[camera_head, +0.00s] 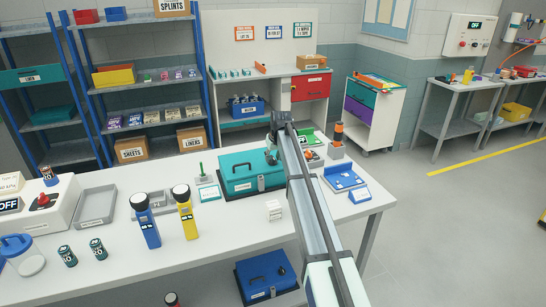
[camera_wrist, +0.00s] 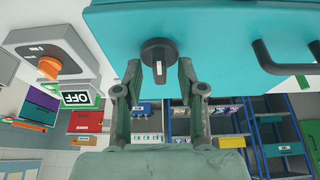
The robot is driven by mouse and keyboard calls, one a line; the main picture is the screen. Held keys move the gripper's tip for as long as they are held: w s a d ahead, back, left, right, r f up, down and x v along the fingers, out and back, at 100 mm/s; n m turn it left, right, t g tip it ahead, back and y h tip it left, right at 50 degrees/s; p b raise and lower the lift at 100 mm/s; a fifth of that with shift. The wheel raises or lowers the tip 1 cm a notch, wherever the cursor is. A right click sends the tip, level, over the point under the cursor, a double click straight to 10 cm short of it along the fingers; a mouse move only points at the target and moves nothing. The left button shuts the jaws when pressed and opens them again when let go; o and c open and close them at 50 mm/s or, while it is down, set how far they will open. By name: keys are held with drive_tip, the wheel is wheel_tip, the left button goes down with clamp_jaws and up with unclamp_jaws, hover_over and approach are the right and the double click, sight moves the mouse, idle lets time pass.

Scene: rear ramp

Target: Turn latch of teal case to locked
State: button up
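The teal case (camera_head: 238,180) stands closed on the white table, with a dark handle and a metal clasp on its front. In the wrist view the case (camera_wrist: 215,30) fills the top, with a black handle (camera_wrist: 275,62) at right. Its latch is a round black knob (camera_wrist: 158,50) whose white mark points down in the picture. My gripper (camera_wrist: 159,70) is open, one finger on each side of the knob, with visible gaps. In the head view my arm hides much of the gripper and the case's right end.
A grey unit with an orange knob (camera_wrist: 49,67) and a sign reading OFF (camera_wrist: 76,98) are left of the fingers in the wrist view.

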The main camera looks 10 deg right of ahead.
clamp_jaws()
drive_tip(key=shift+n+b, duration=0.35)
drive_tip(key=shift+n, duration=0.15)
drive_tip(key=n+b, duration=0.1)
drive_tip(key=n+y+b, duration=0.1)
drive_tip(key=shift+w+d+f+n+g, duration=0.1)
drive_tip(key=shift+d+n+g, duration=0.05)
drive_tip(key=shift+n+g, duration=0.2)
drive_tip(key=n+y+b, duration=0.1)
drive_tip(key=n, duration=0.1)
drive_tip(key=n+g+y+b, duration=0.1)
drive_tip(key=n, duration=0.2)
drive_tip(key=shift+w+n+g+b, duration=0.1)
drive_tip(key=shift+n+g+b, duration=0.15)
drive_tip(key=shift+b, duration=0.15)
drive_tip(key=n+b, duration=0.1)
drive_tip(key=n, duration=0.1)
drive_tip(key=n+g+b, duration=0.1)
drive_tip(key=n, duration=0.1)
drive_tip(key=shift+w+n+g+y, duration=0.1)
drive_tip(key=shift+n+g+y, duration=0.2)
drive_tip(key=shift+y, duration=0.1)
drive_tip(key=n+g+b, duration=0.1)
drive_tip(key=n, duration=0.3)
drive_tip(key=shift+g+b, duration=0.3)
drive_tip(key=shift+b, duration=0.1)
